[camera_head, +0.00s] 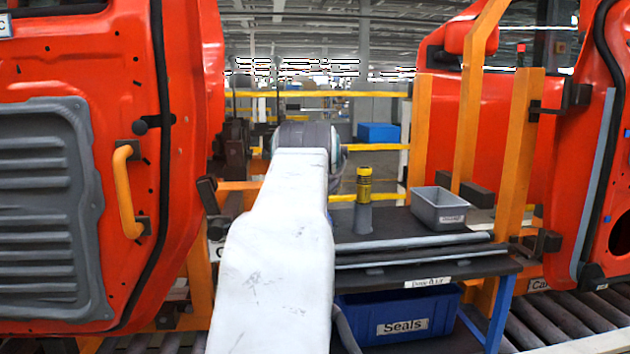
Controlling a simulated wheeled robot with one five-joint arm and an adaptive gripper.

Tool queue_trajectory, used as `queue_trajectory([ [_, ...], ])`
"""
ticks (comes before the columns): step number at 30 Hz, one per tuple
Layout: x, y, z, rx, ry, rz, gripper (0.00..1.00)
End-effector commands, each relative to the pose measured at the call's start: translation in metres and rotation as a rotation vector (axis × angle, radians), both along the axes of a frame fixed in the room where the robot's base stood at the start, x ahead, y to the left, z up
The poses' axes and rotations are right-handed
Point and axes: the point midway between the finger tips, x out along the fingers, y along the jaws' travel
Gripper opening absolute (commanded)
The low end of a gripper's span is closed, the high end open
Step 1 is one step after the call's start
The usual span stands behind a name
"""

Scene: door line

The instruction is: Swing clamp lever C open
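A red door panel (100,60) fills the left side, with a tag ending in "C" at its top left corner. A yellow-orange handle (125,190) is fixed upright to it by dark mounts. A dark clamp-like part (208,194) sits at the door's right edge, just left of my arm; I cannot tell if it is clamp lever C or how its lever stands. My white arm reaches forward up the middle to a dark joint. My gripper is not in view, and the arm hides what lies behind it.
A dark bench (395,222) right of my arm holds a yellow-topped tool (363,187), a grey bin (440,208) and grey strips. A blue "Seals" bin (400,315) sits below. Another red door (600,150) on orange posts stands right. Rollers run along the floor.

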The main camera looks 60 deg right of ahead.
Motion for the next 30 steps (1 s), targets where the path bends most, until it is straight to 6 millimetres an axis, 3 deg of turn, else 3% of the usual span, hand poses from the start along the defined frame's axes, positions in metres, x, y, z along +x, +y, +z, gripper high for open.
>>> queue_trajectory([
  [20,0.0,-0.001,-0.006,0.008,0.004,-0.001,0.0],
  [30,0.001,-0.002,0.009,0.004,0.003,0.001,0.0],
])
